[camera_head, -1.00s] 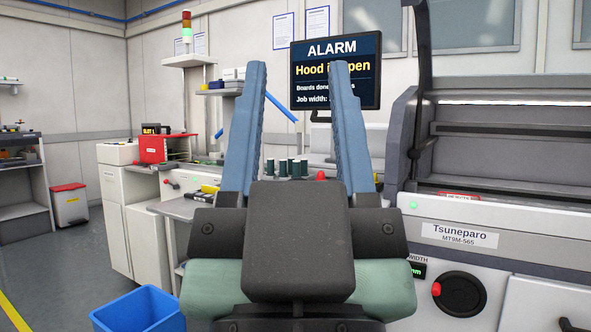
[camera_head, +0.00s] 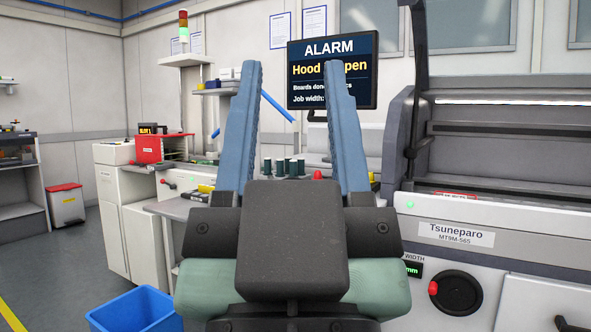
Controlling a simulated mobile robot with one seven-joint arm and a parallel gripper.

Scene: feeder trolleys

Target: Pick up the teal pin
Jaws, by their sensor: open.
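Several dark teal upright pins (camera_head: 279,167) stand in a small group on the bench surface in the middle distance, seen between my gripper's fingers. They are small, and I cannot tell them apart well. My gripper (camera_head: 293,80) is large in the foreground, its two blue fingers spread wide with nothing between them. It is well short of the pins and apart from them. The gripper's body hides the bench below the pins.
A machine labelled Tsuneparo (camera_head: 455,234) with its hood raised fills the right. An alarm screen (camera_head: 333,73) hangs behind the fingers. A blue bin (camera_head: 140,308) stands on the floor at lower left. White cabinets (camera_head: 135,225) stand left, with open floor beside them.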

